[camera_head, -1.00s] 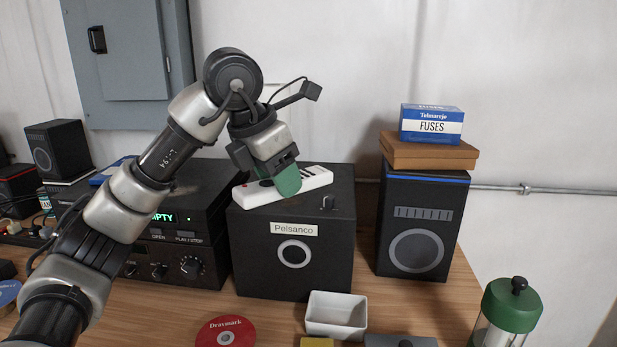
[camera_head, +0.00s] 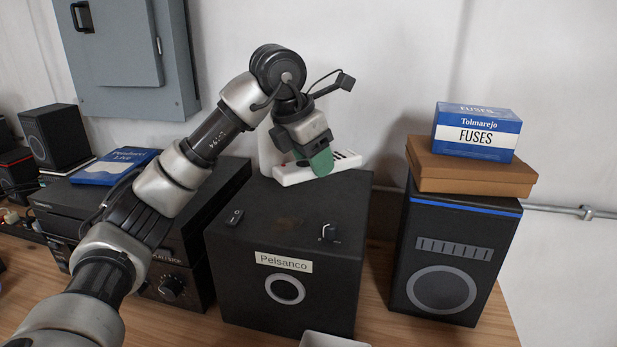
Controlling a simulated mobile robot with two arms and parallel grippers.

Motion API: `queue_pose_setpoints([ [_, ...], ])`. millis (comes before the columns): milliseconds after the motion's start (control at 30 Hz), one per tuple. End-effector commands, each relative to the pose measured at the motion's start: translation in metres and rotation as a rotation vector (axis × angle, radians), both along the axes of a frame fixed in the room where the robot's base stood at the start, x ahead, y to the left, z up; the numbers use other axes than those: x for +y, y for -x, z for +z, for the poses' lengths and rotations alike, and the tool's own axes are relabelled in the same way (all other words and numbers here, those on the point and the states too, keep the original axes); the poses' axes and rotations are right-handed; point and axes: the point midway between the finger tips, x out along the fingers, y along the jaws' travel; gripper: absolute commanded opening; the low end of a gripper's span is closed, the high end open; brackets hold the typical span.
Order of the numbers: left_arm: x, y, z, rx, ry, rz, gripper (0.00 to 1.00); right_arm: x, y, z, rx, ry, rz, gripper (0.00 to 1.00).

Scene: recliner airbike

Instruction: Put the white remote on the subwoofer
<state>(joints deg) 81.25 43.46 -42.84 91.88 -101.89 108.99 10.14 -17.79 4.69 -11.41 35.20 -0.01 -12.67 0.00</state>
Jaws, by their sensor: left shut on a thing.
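The white remote (camera_head: 345,162) with dark buttons is at the far edge of the subwoofer's top. The subwoofer (camera_head: 225,268) is the black box labelled "Pelsanco" in the middle. My left gripper (camera_head: 318,160), with a green fingertip pad, is shut on the remote, covering its middle. I cannot tell whether the remote touches the top or is slightly above it. My right gripper is out of view.
A switch (camera_head: 234,217) and a knob (camera_head: 329,233) sit on the subwoofer's top. A speaker (camera_head: 448,262) stands to the right, bearing a brown box (camera_head: 470,178) and a fuses box (camera_head: 477,132). Black audio units (camera_head: 95,212) stand to the left. The wall is close behind.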

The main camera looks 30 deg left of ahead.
Motion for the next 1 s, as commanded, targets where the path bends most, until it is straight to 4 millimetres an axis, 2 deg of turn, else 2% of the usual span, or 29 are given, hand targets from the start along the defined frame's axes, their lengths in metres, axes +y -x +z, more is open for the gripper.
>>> queue_pose_setpoints([
  [33,0.008,-0.010,-0.004,0.006,0.002,0.004,0.23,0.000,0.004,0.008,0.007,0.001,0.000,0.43],
  [167,0.024,-0.032,-0.021,0.005,0.002,0.003,0.23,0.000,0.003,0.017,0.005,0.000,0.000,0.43],
  [333,0.037,-0.051,-0.035,0.001,0.001,0.001,0.23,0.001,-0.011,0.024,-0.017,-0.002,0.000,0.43],
  [467,0.040,-0.055,-0.044,0.001,-0.001,-0.001,0.23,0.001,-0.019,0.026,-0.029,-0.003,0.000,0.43],
  [700,0.040,-0.054,-0.076,0.002,-0.001,-0.001,0.23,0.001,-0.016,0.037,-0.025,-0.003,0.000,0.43],
  [1000,0.040,-0.054,-0.080,-0.002,-0.001,-0.001,0.23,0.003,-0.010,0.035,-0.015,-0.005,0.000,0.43],
])
